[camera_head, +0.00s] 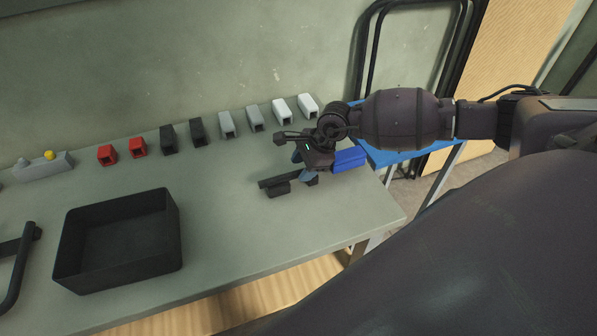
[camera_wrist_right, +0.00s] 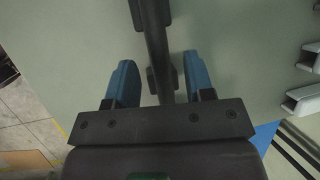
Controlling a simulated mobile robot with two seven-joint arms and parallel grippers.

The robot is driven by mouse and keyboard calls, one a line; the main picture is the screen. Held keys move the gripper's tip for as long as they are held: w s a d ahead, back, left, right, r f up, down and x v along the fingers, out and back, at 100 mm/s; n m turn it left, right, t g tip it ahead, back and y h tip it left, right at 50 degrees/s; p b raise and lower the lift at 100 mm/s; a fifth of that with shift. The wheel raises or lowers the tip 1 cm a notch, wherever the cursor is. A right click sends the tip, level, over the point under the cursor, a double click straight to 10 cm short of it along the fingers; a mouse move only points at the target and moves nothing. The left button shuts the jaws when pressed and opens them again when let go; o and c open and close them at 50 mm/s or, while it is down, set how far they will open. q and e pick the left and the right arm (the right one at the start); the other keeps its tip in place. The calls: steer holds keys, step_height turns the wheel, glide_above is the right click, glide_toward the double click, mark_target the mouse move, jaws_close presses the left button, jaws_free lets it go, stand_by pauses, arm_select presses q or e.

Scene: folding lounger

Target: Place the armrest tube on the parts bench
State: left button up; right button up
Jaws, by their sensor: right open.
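The armrest tube, a dark bar with small blocks on it (camera_head: 272,182), lies on or just over the grey-green parts bench (camera_head: 225,260), near its right end. In the right wrist view the tube (camera_wrist_right: 155,40) runs between the two blue fingers, with a gap on each side. My right gripper (camera_head: 304,168) is open around the tube's near end; it also shows in the right wrist view (camera_wrist_right: 158,82). Whether the tube touches the bench is hard to tell. The gripper hides part of the tube. My left gripper is not in view.
A black open bin (camera_head: 118,240) stands on the left of the bench. Red, black, grey and white blocks (camera_head: 227,124) line the back. A blue block (camera_head: 348,160) is beside my right gripper. A bent black tube (camera_head: 18,260) is at the left edge. The bench's front middle is clear.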

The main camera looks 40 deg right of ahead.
steer(key=v, duration=0.9)
steer(key=shift+b, duration=0.3)
steer(key=shift+f, duration=0.1)
